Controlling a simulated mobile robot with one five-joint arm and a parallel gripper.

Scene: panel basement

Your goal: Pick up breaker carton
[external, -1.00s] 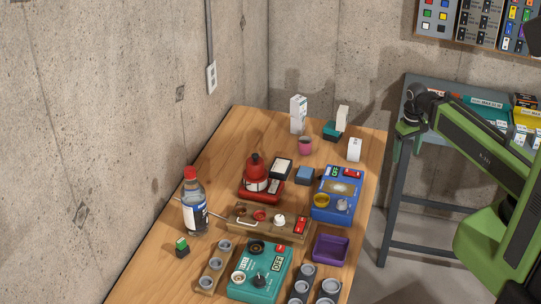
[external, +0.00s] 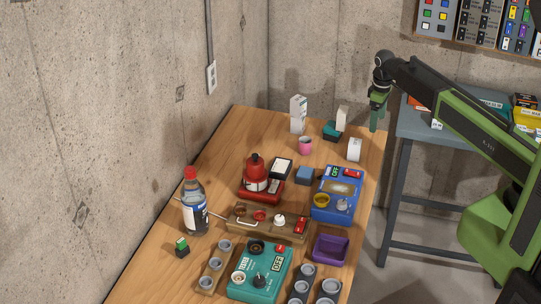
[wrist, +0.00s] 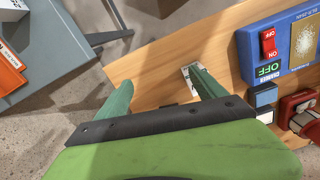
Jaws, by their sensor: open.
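A small white carton (external: 354,150) stands upright near the right edge of the wooden table; its print is too small to read. A taller white carton (external: 298,114) stands at the back. I cannot tell from the print which is the breaker carton. My gripper (external: 376,126) is open and empty, pointing down at the table's right edge, up and right of the small carton. In the wrist view, my fingers (wrist: 160,98) are spread, and a white carton (wrist: 191,72) shows beside the right finger, partly hidden by it.
A blue device (external: 338,193), a small blue block (external: 304,175), a pink cup (external: 305,146) and a teal item (external: 331,131) stand near the small carton. A grey side table (external: 411,123) with boxes is at the right.

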